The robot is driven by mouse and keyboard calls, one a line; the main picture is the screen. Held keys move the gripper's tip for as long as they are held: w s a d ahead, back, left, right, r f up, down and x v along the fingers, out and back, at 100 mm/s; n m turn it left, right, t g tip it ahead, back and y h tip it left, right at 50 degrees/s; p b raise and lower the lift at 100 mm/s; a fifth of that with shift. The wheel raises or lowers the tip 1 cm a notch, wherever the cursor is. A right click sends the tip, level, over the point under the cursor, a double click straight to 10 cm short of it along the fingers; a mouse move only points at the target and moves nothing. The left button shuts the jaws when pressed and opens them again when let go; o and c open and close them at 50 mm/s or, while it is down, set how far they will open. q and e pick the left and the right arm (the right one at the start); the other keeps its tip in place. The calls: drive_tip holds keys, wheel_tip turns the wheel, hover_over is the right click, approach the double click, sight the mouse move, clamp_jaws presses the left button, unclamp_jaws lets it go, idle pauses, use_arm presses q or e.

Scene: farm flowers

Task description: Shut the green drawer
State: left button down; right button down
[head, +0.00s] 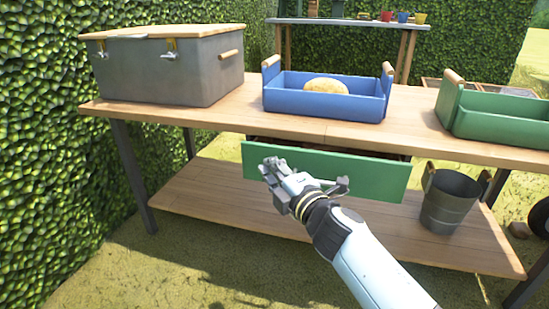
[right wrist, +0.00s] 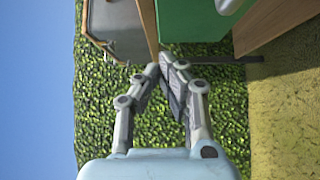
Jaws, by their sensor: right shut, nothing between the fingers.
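The green drawer (head: 355,174) sits under the wooden table top and stands partly pulled out, with a dark gap showing behind its front's top edge. My right gripper (head: 267,165) is in front of the left part of the drawer front, its fingers shut and empty. I cannot tell whether it touches the front. In the right wrist view, the shut fingers (right wrist: 166,68) are seen near the green drawer (right wrist: 187,20), which shows at the top. My left gripper is in neither view.
On the table top (head: 225,117) stand a grey box (head: 190,75), a blue crate (head: 325,101) holding a round tan loaf-like thing (head: 326,86), and a green crate (head: 500,122). A metal bucket (head: 449,205) stands on the lower shelf (head: 220,200). A hedge (head: 40,150) is at left.

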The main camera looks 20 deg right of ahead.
sight(283, 148)
drive_tip(key=w, duration=0.1)
drive_tip(key=w+d, duration=0.1)
drive_tip(key=w, duration=0.2)
drive_tip(key=shift+w+d+b, duration=0.1)
drive_tip(key=shift+d+b, duration=0.25)
drive_tip(key=shift+d, duration=0.05)
drive_tip(key=shift+w+d, duration=0.15)
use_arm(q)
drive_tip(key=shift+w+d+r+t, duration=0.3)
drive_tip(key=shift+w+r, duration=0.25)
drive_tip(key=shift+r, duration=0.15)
use_arm(e)
drive_tip(key=shift+w+d, duration=0.15)
drive_tip(key=shift+w, duration=0.15)
drive_tip(key=w+d, duration=0.2)
drive_tip(key=w, duration=0.1)
drive_tip(key=shift+f+b, duration=0.1)
drive_tip(key=shift+b, duration=0.2)
drive_tip(key=shift+w+d, duration=0.1)
drive_tip(key=shift+w, duration=0.05)
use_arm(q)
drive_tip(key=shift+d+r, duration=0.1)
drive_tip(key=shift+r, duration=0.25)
use_arm(e)
drive_tip(key=shift+r, duration=0.25)
